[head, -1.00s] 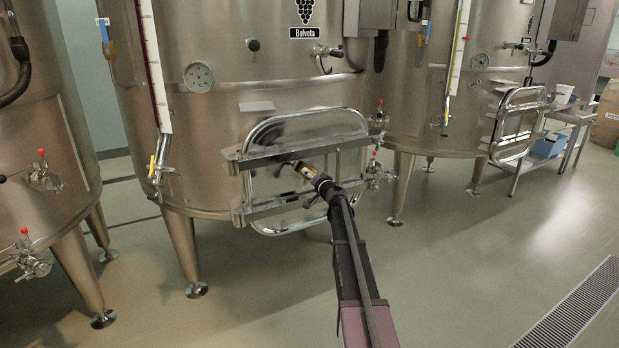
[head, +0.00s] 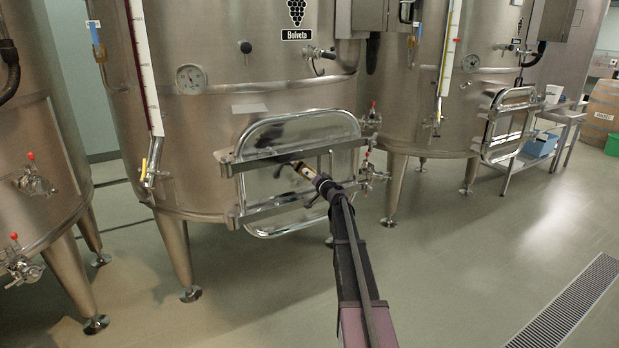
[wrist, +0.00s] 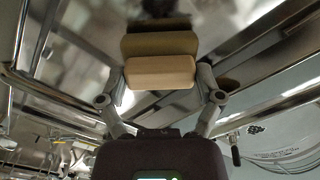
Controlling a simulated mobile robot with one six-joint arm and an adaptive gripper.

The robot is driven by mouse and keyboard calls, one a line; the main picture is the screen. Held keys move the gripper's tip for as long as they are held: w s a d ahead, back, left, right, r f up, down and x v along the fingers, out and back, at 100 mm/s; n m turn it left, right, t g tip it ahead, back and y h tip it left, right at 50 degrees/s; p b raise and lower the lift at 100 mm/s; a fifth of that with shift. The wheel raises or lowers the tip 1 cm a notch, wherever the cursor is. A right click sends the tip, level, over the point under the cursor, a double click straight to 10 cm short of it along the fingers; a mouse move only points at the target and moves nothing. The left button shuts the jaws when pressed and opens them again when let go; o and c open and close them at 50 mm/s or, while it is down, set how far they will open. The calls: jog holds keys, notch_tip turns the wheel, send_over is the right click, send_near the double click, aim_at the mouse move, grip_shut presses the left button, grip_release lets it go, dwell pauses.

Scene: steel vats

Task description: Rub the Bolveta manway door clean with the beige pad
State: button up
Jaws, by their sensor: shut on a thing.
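The Bolveta manway door (head: 290,216) is a shiny steel panel with rounded corners, low on the middle vat, crossed by two horizontal bars. My gripper (head: 300,169) is in front of it, between the bars, near the upper one. In the wrist view my gripper (wrist: 161,88) is shut on the beige pad (wrist: 161,71), whose block lies between the two fingers. The polished door surface (wrist: 185,14) is beyond the pad and mirrors it. I cannot tell whether the pad touches the door.
The upper bar (head: 300,153) and lower bar (head: 285,207) stand out from the door close to my gripper. A valve with a red knob (head: 372,106) is at the door's right. The floor (head: 470,250) on the right is clear up to a drain grate (head: 565,312).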

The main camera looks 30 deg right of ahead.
jog(key=shift+d, duration=0.35)
jog(key=shift+w+d, duration=0.2)
jog(key=shift+d, duration=1.55)
jog(key=shift+s+f, duration=0.1)
jog(key=shift+s, duration=2.95)
jog(key=shift+s, duration=0.1)
jog(key=shift+s+d, duration=0.1)
jog(key=shift+s, duration=1.3)
